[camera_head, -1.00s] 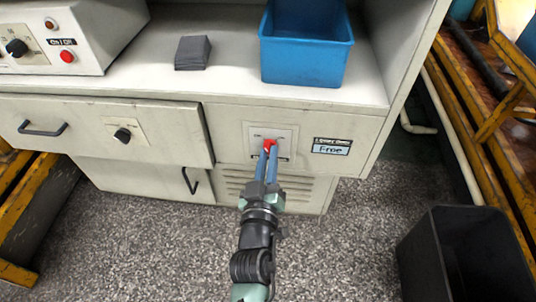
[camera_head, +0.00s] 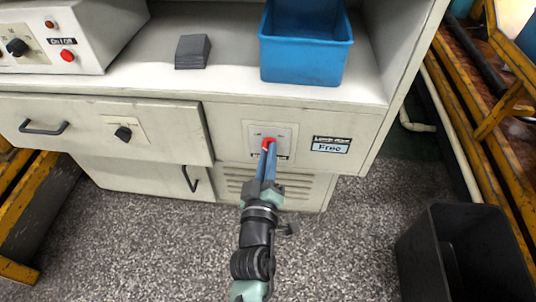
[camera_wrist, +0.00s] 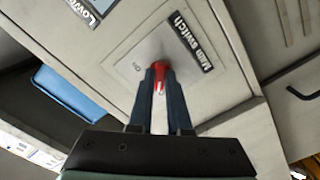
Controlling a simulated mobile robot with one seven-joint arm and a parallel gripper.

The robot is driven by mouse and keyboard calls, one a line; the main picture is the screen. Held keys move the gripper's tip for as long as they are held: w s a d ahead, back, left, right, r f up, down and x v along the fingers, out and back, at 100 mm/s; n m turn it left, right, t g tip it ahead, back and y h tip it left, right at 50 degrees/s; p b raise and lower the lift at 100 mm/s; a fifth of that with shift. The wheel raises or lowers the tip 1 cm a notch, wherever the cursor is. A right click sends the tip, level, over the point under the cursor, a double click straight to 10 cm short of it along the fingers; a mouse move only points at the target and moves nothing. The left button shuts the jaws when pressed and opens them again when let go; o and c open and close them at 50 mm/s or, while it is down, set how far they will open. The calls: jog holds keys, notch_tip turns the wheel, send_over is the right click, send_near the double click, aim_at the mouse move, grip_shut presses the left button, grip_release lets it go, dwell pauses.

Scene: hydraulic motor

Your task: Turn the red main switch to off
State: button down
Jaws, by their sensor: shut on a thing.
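The red main switch (camera_head: 268,142) sits on a light square plate (camera_head: 284,132) on the cabinet front. In the wrist view the red knob (camera_wrist: 160,72) shows between my blue fingers, with a "Main switch" label (camera_wrist: 190,42) beside it. My gripper (camera_head: 267,152) reaches up to the plate from below, its two fingers shut on the red knob from either side. In the wrist view my gripper (camera_wrist: 159,76) covers much of the knob, so its exact pointing direction is hard to tell.
A blue bin (camera_head: 305,50) and a dark grey block (camera_head: 192,52) stand on the cabinet top. A drawer with a handle (camera_head: 43,128) and a black knob (camera_head: 123,133) is at left. A black bin (camera_head: 465,262) stands on the floor at right.

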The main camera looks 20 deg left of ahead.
jog(key=c, duration=0.9)
grip_release()
jog(key=shift+o, duration=0.2)
jog(key=p+v, duration=0.1)
jog(key=v, duration=1.2)
jog(key=shift+p, duration=0.35)
